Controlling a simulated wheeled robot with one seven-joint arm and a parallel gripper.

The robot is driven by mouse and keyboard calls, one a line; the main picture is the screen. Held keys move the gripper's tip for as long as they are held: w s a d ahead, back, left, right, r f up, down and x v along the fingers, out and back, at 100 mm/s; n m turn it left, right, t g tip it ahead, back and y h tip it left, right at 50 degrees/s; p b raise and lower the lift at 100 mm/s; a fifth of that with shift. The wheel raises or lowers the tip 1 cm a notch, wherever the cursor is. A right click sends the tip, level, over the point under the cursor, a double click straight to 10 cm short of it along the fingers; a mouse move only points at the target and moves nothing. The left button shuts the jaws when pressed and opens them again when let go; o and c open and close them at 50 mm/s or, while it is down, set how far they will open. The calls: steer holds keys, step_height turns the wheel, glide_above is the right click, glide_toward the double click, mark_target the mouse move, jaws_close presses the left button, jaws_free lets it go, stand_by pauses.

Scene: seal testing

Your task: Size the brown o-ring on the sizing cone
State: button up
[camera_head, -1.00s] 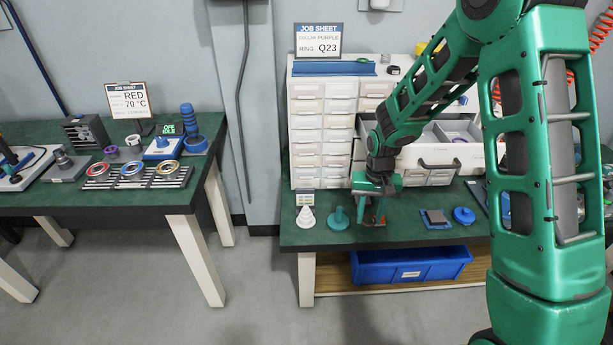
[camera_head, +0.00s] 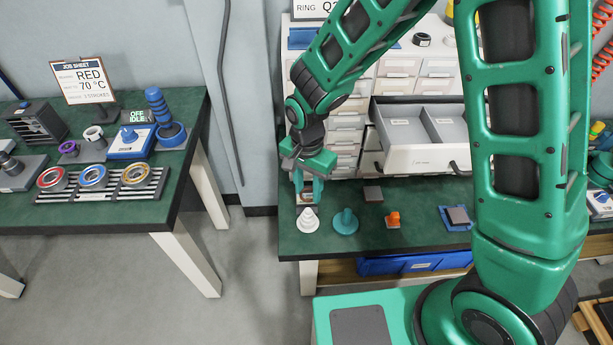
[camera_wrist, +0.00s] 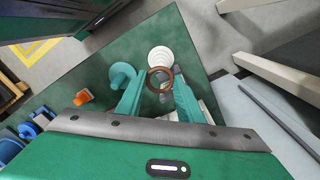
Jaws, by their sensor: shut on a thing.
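The white stepped sizing cone (camera_head: 308,220) stands near the front left of the right bench; in the wrist view the cone (camera_wrist: 160,56) lies just beyond my fingertips. My gripper (camera_head: 308,192) is above and slightly behind the cone, fingers pointing down. In the wrist view my gripper (camera_wrist: 160,88) is shut on the brown o-ring (camera_wrist: 158,85), held between the two teal fingertips. The ring's far edge overlaps the cone's near edge in that view, and it appears apart from the cone, not around it. The ring is hardly visible in the head view.
A teal post on a disc (camera_head: 345,221) stands close right of the cone. Further right are a small orange piece (camera_head: 393,218) and a blue tray (camera_head: 444,220). An open drawer (camera_head: 425,158) juts from the white cabinet behind. The left bench (camera_head: 100,217) holds rings on racks.

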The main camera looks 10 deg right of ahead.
glide_above(308, 210)
steer(key=shift+w+f, duration=0.2)
steer(key=shift+f, duration=1.9)
steer(key=shift+s, duration=0.1)
steer(key=shift+f, duration=2.7)
steer(key=o, duration=1.1)
steer(key=shift+c, duration=0.2)
steer(key=shift+r, duration=0.1)
steer(key=shift+r, duration=4.45)
